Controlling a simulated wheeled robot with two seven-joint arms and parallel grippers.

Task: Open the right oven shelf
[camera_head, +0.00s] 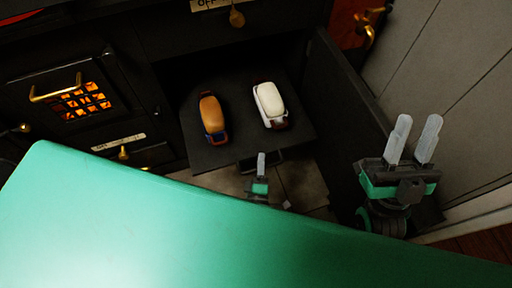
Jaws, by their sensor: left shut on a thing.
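The right oven shelf (245,108) is a dark flat plate that sticks out of the dark oven opening. It carries an orange-brown oblong item (210,112) and a white one (268,103). My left gripper (261,160) is at the shelf's front edge, shut on the shelf's dark handle (272,157), which is partly hidden by the finger. My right gripper (419,122) is open and empty, with its two grey fingers apart, to the right of the oven door (345,105). The dark door stands open along the shelf's right side.
A stove front with a brass handle (56,90) and a glowing grate (85,101) is at the left. A pale panelled wall (440,60) is close on the right. Tiled floor (300,185) shows below the shelf. My green body fills the bottom.

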